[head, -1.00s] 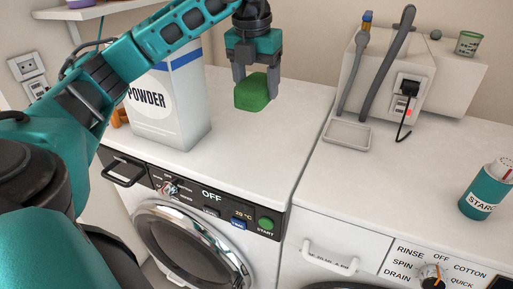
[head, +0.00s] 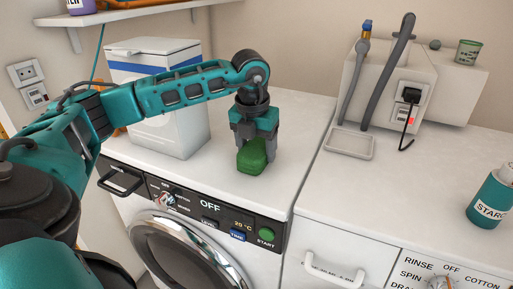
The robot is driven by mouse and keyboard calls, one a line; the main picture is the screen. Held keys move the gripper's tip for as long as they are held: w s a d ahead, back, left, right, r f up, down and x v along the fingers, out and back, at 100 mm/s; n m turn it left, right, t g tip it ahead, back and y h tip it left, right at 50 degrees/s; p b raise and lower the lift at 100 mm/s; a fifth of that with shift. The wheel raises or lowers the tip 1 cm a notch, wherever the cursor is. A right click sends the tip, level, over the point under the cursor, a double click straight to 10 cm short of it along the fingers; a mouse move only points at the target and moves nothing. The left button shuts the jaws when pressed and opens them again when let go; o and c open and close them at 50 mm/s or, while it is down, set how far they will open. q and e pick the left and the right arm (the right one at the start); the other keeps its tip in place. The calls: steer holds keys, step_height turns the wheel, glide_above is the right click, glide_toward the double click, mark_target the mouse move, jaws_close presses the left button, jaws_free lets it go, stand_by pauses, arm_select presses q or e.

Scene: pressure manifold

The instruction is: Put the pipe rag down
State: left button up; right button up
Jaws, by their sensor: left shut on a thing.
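The pipe rag, a green folded block (head: 252,157), is between the fingers of my left gripper (head: 256,155) in the head view. The gripper is shut on it and points down over the front right part of the left washing machine's white top (head: 288,130). The rag is at or just above this top; I cannot tell whether it touches. Part of the rag is hidden by the fingers. My right gripper is not in view.
A white powder box (head: 178,132) stands behind my left arm. A shallow grey tray (head: 349,142) lies on the right-hand top near hoses and a plugged socket. A teal starch bottle (head: 492,197) stands at the right edge. The top between tray and bottle is clear.

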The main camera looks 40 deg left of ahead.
mark_target(254, 150)
arm_select(q)
steer(key=o, duration=0.6)
steer(key=shift+f, duration=0.15)
steer(key=o, duration=0.4)
steer(key=shift+r, duration=0.35)
steer(key=r, duration=0.4)
steer(key=s+r+p, duration=0.1)
steer(key=r, duration=0.2)
steer(key=r+p, duration=0.1)
steer(key=r, duration=0.3)
steer(key=shift+s+d+r, duration=0.25)
steer(key=shift+s+r, duration=0.05)
steer(key=shift+s, duration=0.05)
